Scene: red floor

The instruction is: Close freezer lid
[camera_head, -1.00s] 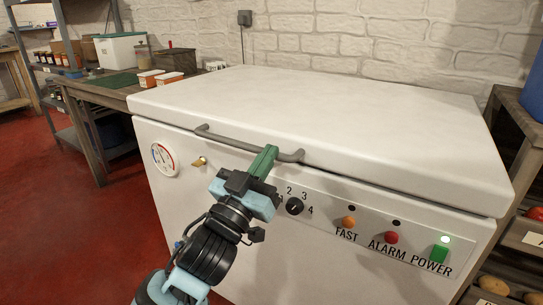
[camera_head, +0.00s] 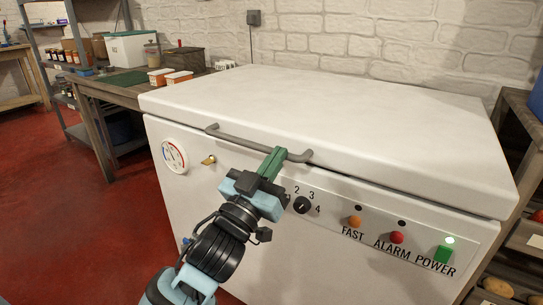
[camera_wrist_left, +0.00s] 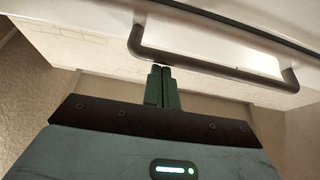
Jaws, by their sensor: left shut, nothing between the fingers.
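The white chest freezer (camera_head: 222,222) stands in front of me. Its lid (camera_head: 330,115) lies down over the body, with a thin dark line between them along the front. A grey bar handle (camera_head: 234,137) runs along the lid's front edge; it also shows in the left wrist view (camera_wrist_left: 215,68). My left gripper (camera_head: 274,158) has its green fingers shut and empty at the handle, near its right end. In the left wrist view the fingers (camera_wrist_left: 161,72) point at the handle bar; whether they touch it I cannot tell. My right gripper is not in view.
A shelf with crates (camera_head: 521,240) is close on the right. Red floor (camera_head: 90,220) is clear at the left. A white brick wall (camera_head: 400,45) is behind.

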